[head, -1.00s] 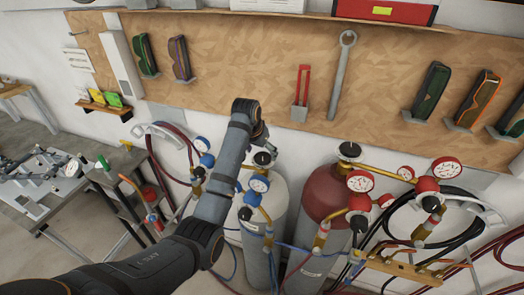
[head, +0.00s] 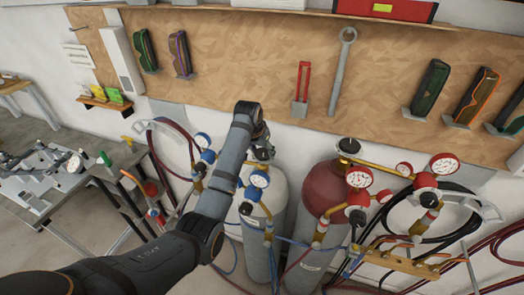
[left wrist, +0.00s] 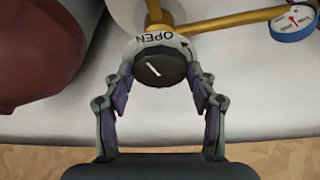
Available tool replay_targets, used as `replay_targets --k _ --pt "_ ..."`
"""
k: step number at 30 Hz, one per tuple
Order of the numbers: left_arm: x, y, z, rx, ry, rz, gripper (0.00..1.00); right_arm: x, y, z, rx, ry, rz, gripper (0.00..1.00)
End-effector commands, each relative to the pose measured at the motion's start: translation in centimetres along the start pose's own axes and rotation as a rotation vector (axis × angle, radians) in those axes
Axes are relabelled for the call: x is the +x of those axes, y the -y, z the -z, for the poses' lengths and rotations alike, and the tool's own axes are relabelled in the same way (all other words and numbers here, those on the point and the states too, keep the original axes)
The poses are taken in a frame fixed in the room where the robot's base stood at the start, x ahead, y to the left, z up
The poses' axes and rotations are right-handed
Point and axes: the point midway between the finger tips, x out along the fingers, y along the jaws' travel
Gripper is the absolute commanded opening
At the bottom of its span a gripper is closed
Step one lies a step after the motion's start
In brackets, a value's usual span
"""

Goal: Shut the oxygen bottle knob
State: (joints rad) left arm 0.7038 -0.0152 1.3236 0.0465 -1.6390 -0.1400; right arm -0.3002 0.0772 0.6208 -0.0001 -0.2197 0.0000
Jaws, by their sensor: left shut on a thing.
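The oxygen bottle knob (left wrist: 158,82) is a dark round cap with a white line on its top, in the middle of the left wrist view. A white ring (left wrist: 172,42) beneath it reads OPEN and carries an arrow. My left gripper (left wrist: 160,68) has a finger on each side of the knob and is shut on it. In the head view my left gripper (head: 262,135) is at the top of the pale grey oxygen bottle (head: 278,205), and the knob is partly hidden by it. My right gripper is not in view.
A red-topped bottle (head: 325,190) with its own knob (head: 348,146) and red gauges stands close on the right. A blue gauge (head: 260,178) and brass pipes sit by the oxygen bottle. Hoses hang around both. A tool board (head: 250,60) is behind.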

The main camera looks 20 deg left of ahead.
Motion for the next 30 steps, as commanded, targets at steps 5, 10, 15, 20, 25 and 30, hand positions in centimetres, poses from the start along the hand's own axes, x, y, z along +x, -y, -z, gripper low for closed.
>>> replay_targets --k 5,10,15,20,25,30 --pt "-0.06 0.1 0.03 0.035 0.0 -0.014 0.26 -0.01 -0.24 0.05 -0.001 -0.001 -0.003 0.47" --pt "-0.07 0.22 0.04 0.122 0.0 -0.05 0.26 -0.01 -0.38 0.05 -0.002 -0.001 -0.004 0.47" --pt "-0.1 0.41 0.12 0.253 -0.001 -0.103 0.26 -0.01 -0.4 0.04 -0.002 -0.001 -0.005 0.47" --pt "-0.07 0.54 0.16 0.394 0.0 -0.163 0.26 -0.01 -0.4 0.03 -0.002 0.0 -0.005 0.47" --pt "-0.05 0.67 0.25 0.543 0.0 -0.225 0.26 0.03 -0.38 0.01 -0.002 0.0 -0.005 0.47" --pt "0.02 0.74 0.35 0.692 -0.002 -0.287 0.26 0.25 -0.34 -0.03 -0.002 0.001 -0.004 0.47"
